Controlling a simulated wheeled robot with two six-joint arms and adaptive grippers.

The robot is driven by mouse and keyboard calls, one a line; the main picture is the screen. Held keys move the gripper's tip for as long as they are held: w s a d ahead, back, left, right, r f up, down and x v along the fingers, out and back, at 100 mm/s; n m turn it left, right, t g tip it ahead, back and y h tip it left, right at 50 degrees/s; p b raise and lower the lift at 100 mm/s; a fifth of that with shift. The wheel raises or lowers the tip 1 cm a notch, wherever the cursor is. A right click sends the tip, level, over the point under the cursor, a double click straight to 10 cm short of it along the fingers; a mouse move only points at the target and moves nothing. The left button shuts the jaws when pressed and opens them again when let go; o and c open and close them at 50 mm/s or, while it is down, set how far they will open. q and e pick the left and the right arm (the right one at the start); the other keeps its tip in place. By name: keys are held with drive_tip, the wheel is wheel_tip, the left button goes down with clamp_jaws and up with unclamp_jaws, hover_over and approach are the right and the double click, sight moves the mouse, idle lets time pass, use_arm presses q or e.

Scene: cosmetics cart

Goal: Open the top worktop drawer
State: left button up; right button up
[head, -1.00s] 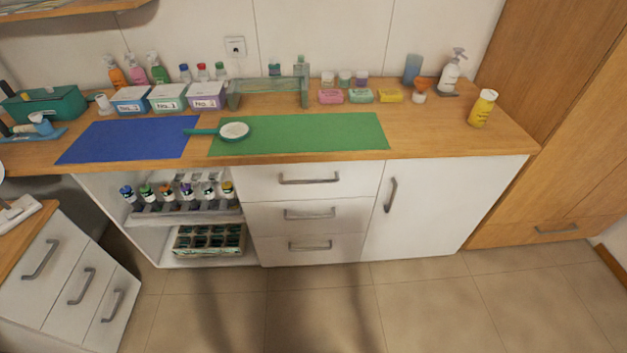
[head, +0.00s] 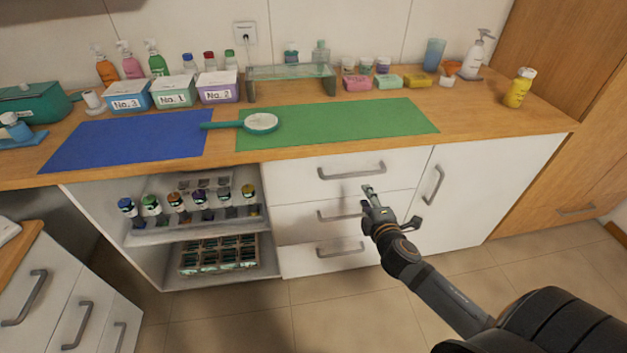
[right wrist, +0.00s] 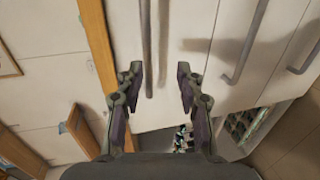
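The top worktop drawer (head: 300,182) is a white front under the wooden worktop, and it is shut. Its grey bar handle (head: 352,171) is bare in the head view. My right gripper (head: 391,206) is in front of the drawer stack, low and to the right of that handle in the picture. In the right wrist view its two fingers (right wrist: 158,82) are spread with nothing between the tips. There the top handle (right wrist: 147,45) lies ahead, in line with the gap, apart from the fingers. My left gripper is not in view.
The middle drawer handle (head: 338,215) and bottom drawer handle (head: 340,248) are below. A white cupboard door (head: 480,190) is to the right, and open shelves with bottles (head: 200,200) are to the left. A green mat (head: 340,122) and a hand mirror (head: 262,123) lie on the worktop.

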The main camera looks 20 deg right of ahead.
sight(354, 176)
drive_tip(key=x, duration=0.3)
drive_tip(key=r+x, duration=0.1)
drive_tip(key=x, duration=0.3)
drive_tip(key=a+r+x, duration=0.1)
drive_tip(key=x, duration=0.2)
drive_tip(key=shift+w, duration=0.55)
clamp_jaws()
